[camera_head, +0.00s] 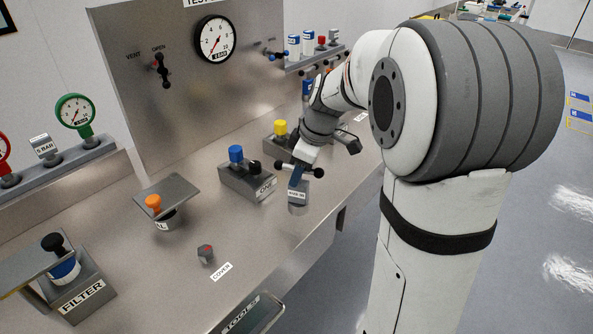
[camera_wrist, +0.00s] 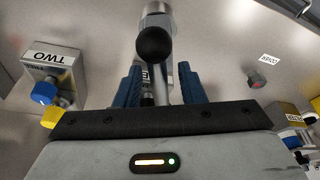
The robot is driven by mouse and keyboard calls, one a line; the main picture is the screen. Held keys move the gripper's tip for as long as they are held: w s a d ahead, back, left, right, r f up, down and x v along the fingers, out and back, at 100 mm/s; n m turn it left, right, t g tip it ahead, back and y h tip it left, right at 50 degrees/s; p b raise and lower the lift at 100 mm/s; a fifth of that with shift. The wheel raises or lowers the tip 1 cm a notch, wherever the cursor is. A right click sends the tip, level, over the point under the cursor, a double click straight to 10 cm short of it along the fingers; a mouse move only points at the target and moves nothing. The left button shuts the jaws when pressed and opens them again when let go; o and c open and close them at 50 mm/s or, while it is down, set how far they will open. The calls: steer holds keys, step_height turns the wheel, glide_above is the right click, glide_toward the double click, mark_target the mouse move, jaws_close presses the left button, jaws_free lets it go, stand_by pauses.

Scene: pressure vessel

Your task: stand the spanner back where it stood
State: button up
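The spanner (camera_head: 300,168) appears to be the T-shaped tool with a metal shaft and a crossbar with black ball ends. It is upright or nearly so. In the wrist view a black ball end of the spanner (camera_wrist: 155,45) faces the camera, in front of a metal head. My gripper (camera_wrist: 160,80) has its blue fingers on both sides of the metal shaft. Whether they press on it is unclear. The shaft's lower end is hidden.
Left of my gripper stand a grey block with blue and black knobs (camera_head: 248,180) and an orange-knobbed holder (camera_head: 166,196). A yellow-knobbed block (camera_head: 280,138) is behind. A small cap with a red mark (camera_head: 205,254) lies in front. The TOOLS tray (camera_head: 254,314) is at the front edge.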

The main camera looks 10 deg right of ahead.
steer(key=v, duration=1.1)
steer(key=s+a+f+m+h, duration=0.1)
steer(key=s+f+m, duration=0.4)
steer(key=s, duration=0.4)
steer(key=s+a+f+m+h, duration=0.1)
steer(key=s+f+m, duration=0.4)
steer(key=s, duration=0.5)
steer(key=shift+s+a+m+t+h, duration=0.2)
steer(key=shift+a+m+t+h, duration=0.2)
steer(key=shift+a+m, duration=0.35)
steer(key=shift+d, duration=0.15)
